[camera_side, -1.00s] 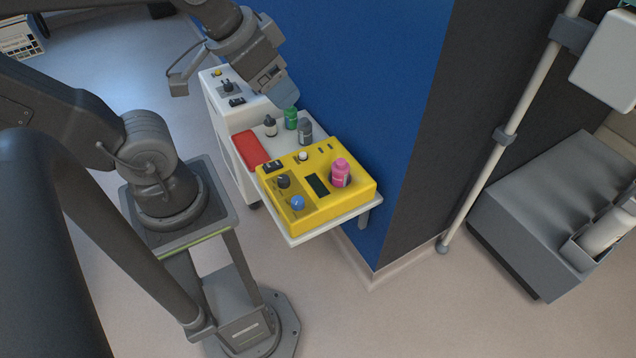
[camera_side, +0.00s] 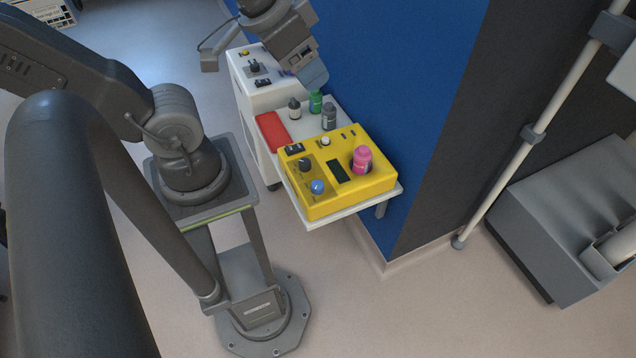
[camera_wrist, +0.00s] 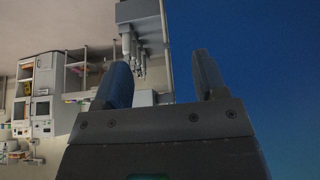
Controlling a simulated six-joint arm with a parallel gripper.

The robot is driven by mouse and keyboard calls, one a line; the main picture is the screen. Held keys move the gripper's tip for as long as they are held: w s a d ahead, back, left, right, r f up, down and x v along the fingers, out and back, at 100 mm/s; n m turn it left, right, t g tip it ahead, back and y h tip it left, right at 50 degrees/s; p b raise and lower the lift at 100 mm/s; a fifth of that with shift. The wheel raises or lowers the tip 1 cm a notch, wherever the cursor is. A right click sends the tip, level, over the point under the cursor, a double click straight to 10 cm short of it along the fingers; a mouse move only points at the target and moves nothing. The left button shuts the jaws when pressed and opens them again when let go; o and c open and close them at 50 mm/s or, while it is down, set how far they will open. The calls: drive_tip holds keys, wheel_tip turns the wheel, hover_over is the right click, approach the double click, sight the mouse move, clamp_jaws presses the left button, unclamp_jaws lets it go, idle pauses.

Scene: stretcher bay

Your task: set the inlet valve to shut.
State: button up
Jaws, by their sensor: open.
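A yellow device (camera_side: 325,200) lies on a white shelf. Its face carries a blue knob (camera_side: 317,186), a dark knob (camera_side: 304,164), a white knob (camera_side: 325,141), a black rocker switch (camera_side: 294,148) and a dark display (camera_side: 341,171). I cannot read which control is the inlet valve or how it is set. My gripper (camera_side: 314,73) is beyond the device, near the blue wall and above the bottles in the side view, apart from every control. In the wrist view, my gripper (camera_wrist: 164,78) is open with nothing between its fingers; the device is out of that view.
A white cabinet (camera_side: 257,100) with controls stands behind. The blue wall (camera_side: 400,70) closes the right side.

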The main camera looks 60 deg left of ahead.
drive_tip(key=w+a+f+n+g, duration=0.2)
drive_tip(key=w+a+f+n, duration=0.1)
drive_tip(key=w+f+n, duration=0.35)
drive_tip(key=n+g, duration=0.4)
drive_tip(key=n, duration=1.2)
hover_over(318, 184)
wheel_tip(318, 184, down, 25)
wheel_tip(318, 184, down, 14)
drive_tip(key=shift+r, duration=0.1)
drive_tip(key=shift+c, duration=0.4)
drive_tip(key=c, duration=0.8)
drive_tip(key=shift+c, duration=0.2)
